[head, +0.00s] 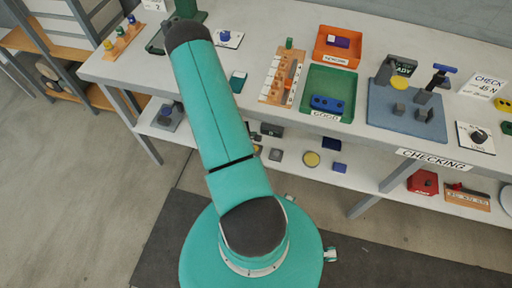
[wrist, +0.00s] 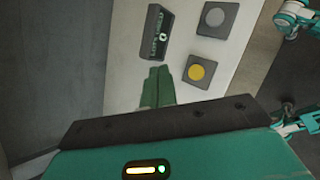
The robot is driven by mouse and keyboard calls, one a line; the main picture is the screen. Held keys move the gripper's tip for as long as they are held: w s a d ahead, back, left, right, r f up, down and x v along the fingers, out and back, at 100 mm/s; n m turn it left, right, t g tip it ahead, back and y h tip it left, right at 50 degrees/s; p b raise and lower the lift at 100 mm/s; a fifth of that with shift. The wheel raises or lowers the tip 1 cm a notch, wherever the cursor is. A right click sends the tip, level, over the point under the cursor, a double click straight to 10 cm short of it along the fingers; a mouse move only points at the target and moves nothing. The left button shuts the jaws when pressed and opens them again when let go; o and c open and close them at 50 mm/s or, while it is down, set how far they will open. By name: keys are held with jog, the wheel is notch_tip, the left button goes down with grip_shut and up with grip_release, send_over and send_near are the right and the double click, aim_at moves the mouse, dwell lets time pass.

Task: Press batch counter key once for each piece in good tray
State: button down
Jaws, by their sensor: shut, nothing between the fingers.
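The green good tray (head: 346,83), labelled GOOD, sits on the bench. A blue item with dark round spots (head: 327,104) lies in it; I cannot tell whether it is one piece or more. In the wrist view a dark counter box (wrist: 157,32) has a small lit display, its lettering hard to read. To its right are a grey round key (wrist: 215,17) and a yellow round key (wrist: 197,72), each on a grey square plate. My gripper (wrist: 159,72) is shut and empty, below the box and left of the yellow key. In the head view my arm hides the gripper.
An orange tray (head: 318,56) with a purple piece stands behind the good tray. A wooden rack (head: 273,93) is left of it. A blue mat (head: 380,119) with fixtures and a CHECKING label are at the right. A shelf with loose items runs below.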

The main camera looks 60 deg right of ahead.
send_near(257, 146)
jog(key=shift+d+r+x, duration=0.15)
jog(key=shift+x, duration=0.75)
jog(key=shift+d+r+x, duration=0.15)
jog(key=shift+x, duration=0.7)
jog(key=shift+d+r+x, duration=0.15)
jog(key=shift+x, duration=0.75)
jog(key=shift+s+f, duration=0.1)
jog(key=shift+f, duration=0.05)
jog(key=shift+f, duration=0.25)
jog(key=shift+f, duration=0.5)
dwell(0.5)
jog(key=shift+r, duration=0.95)
jog(key=shift+r, duration=2.5)
